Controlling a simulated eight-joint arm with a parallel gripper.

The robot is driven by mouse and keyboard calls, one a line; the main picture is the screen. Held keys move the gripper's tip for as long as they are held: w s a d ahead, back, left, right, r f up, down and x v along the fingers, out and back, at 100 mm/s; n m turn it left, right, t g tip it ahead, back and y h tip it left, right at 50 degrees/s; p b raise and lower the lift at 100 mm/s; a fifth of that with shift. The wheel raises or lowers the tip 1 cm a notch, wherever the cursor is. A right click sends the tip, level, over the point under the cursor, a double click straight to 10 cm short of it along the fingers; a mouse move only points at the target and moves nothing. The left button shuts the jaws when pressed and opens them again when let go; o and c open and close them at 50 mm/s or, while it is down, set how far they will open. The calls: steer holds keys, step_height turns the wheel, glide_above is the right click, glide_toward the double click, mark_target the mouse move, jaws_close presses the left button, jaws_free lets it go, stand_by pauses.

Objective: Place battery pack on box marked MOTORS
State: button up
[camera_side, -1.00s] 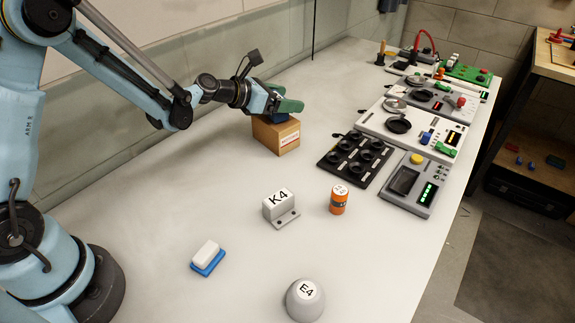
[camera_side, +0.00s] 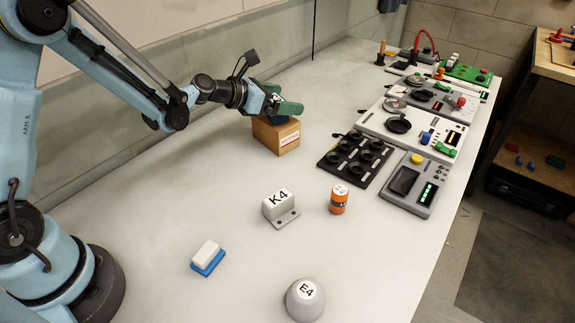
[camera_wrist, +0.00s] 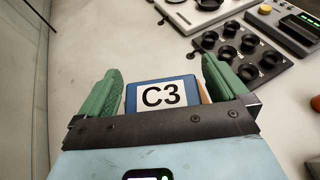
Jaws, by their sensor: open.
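A blue block marked C3 (camera_wrist: 161,95), which I take to be the battery pack, lies on top of the cardboard box (camera_side: 278,139). The box carries a small label with red print, too small to read surely, on its front. In the side view only a dark blue edge of the block shows under my green fingers. My gripper (camera_side: 288,108) is at the top of the box. In the wrist view its fingers (camera_wrist: 161,78) are open, one on each side of the block, with narrow strips of cardboard showing beside it.
A black tray with round cups (camera_side: 355,159) and several control panels (camera_side: 415,185) stand right of the box. An orange cylinder (camera_side: 338,200), a K4 block (camera_side: 279,207), a white-and-blue block (camera_side: 207,257) and an E4 dome (camera_side: 305,299) stand nearer. Bench between is clear.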

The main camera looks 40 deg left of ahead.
steer(key=v, duration=1.1)
steer(key=s+d+m+g+y, duration=0.1)
steer(key=s+m+g+y, duration=0.1)
steer(key=s+m, duration=0.6)
steer(key=s+d+m+g+y, duration=0.2)
steer(key=s+m, duration=0.6)
steer(key=m, duration=1.5)
steer(key=shift+d+r+m+g+y, duration=0.2)
steer(key=shift+r+m+g+y, duration=0.15)
steer(key=shift+g+y, duration=0.4)
